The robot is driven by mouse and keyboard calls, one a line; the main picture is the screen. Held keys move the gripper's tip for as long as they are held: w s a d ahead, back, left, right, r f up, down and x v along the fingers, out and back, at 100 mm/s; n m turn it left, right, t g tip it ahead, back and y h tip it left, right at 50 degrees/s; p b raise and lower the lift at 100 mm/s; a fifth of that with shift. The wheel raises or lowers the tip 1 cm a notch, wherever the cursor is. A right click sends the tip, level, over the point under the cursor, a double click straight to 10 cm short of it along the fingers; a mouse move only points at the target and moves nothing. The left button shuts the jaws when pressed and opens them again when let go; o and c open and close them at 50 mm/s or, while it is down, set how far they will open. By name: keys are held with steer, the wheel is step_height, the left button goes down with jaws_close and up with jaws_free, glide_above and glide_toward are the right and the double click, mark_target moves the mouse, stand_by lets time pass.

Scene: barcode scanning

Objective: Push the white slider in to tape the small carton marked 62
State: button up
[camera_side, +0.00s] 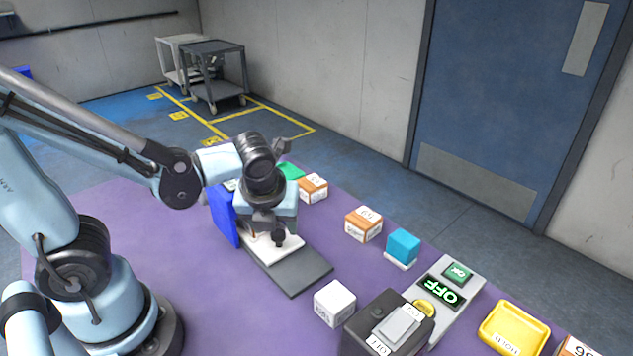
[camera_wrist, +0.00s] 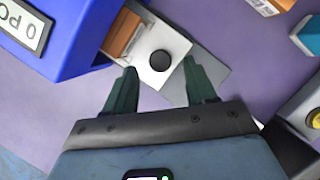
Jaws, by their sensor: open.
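The white slider (camera_side: 288,250) lies on a grey base plate at the mouth of the blue machine (camera_side: 223,217). In the wrist view the white slider (camera_wrist: 147,76) carries a round black knob (camera_wrist: 160,61). A brown carton (camera_wrist: 121,36) sits at the slider's machine end, partly hidden by the blue wall (camera_wrist: 80,45); its number does not show. My gripper (camera_side: 272,236) is low over the slider. In the wrist view my gripper (camera_wrist: 159,66) is open, with one finger either side of the knob; contact is unclear.
Two orange-and-white cartons (camera_side: 313,188) (camera_side: 364,225) and a teal block (camera_side: 403,246) stand behind. A white cube (camera_side: 334,303), a black box (camera_side: 375,330), a panel reading OFF (camera_side: 440,291) and a yellow tray (camera_side: 514,328) are right. The purple table's left is clear.

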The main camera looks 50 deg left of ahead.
steer(key=shift+x, duration=1.4)
jaws_close()
